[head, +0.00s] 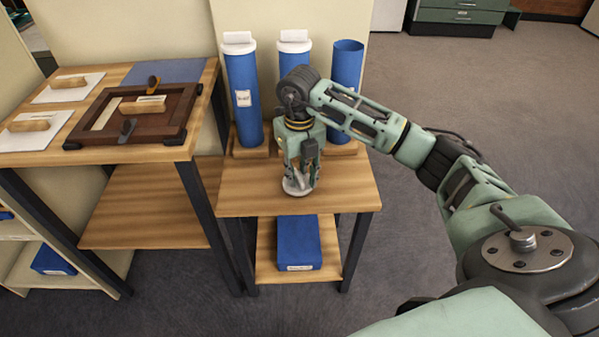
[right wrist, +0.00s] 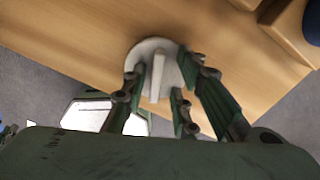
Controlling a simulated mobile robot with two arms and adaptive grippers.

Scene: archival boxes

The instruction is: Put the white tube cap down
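The white tube cap (head: 296,188) is a round disc with a raised rib, near the front of the small wooden table (head: 240,199). In the right wrist view the cap (right wrist: 146,52) lies flat with its rib pointing up between my fingers. My right gripper (head: 300,178) points down over the cap. In the right wrist view its fingers (right wrist: 158,90) stand apart, with a gap on each side of the rib. The cap appears to rest on the tabletop, though its underside is hidden. My left gripper is in neither view.
Three blue tubes stand behind: the left (head: 243,95) and middle (head: 294,58) have white caps, the right (head: 347,65) has an open top. A blue box (head: 298,243) is on the lower shelf. A table with a brown frame (head: 134,115) stands left.

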